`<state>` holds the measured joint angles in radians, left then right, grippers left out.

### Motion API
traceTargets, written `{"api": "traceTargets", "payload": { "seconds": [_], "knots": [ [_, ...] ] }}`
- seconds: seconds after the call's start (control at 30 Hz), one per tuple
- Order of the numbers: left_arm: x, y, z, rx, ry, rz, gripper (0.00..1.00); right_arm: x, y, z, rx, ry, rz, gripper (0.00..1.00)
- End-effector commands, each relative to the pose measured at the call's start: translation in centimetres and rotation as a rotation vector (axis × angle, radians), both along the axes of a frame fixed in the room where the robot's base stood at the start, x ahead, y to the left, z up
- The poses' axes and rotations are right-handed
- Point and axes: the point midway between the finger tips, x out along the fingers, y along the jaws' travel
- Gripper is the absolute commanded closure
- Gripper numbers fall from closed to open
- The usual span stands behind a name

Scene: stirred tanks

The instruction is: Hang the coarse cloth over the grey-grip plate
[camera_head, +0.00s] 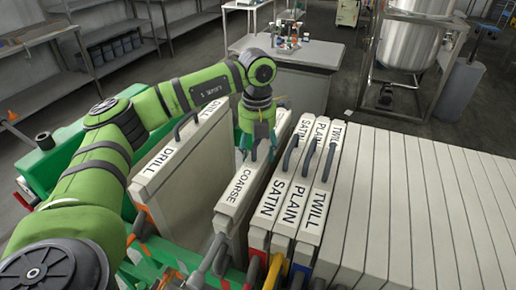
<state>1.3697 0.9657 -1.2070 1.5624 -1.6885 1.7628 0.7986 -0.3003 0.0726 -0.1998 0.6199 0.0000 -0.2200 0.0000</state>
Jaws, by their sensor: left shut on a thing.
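The coarse cloth (237,190), a pale slab-like piece with COARSE on its top edge, stands upright in the row of plates. A grey grip (212,252) shows at its near end, low down; I cannot tell the cloth from the plate under it. My left gripper (254,148) reaches down from above and is shut on the dark handle at the top of the coarse piece. The fingertips are partly hidden. My right gripper is not in view.
The DRILL piece (178,165), with an orange grip, stands to the left with a gap between. The SATIN (272,200), PLAIN (296,202) and TWILL (322,205) pieces stand close on the right, above red, yellow and blue grips. More pale plates (430,200) are packed farther right.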

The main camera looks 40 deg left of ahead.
Motion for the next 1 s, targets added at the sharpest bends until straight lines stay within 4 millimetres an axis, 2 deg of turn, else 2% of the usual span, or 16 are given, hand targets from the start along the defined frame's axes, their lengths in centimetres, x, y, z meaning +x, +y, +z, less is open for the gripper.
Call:
{"api": "traceTargets", "payload": {
  "seconds": [0.27,0.3,0.33,0.37,0.77,0.87,1.0],
  "knots": [
    [0.0,0.1,0.0,-0.001,-0.002,0.001,1.0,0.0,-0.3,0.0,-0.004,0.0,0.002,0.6],
    [0.0,0.0,0.0,-0.001,-0.002,0.001,0.33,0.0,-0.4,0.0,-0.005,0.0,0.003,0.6],
    [0.0,0.0,0.0,-0.001,-0.001,0.001,0.21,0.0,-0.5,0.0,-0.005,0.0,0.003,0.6],
    [0.0,0.0,0.0,-0.001,-0.001,0.001,0.13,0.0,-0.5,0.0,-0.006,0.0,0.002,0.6],
    [0.0,0.0,0.2,0.0,0.0,0.0,0.13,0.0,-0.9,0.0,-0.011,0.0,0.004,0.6],
    [0.1,0.0,1.3,-0.001,-0.003,0.0,0.13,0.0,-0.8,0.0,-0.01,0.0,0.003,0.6],
    [0.1,0.0,4.0,-0.002,-0.006,0.001,0.13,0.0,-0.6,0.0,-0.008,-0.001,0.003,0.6]
  ]
}}
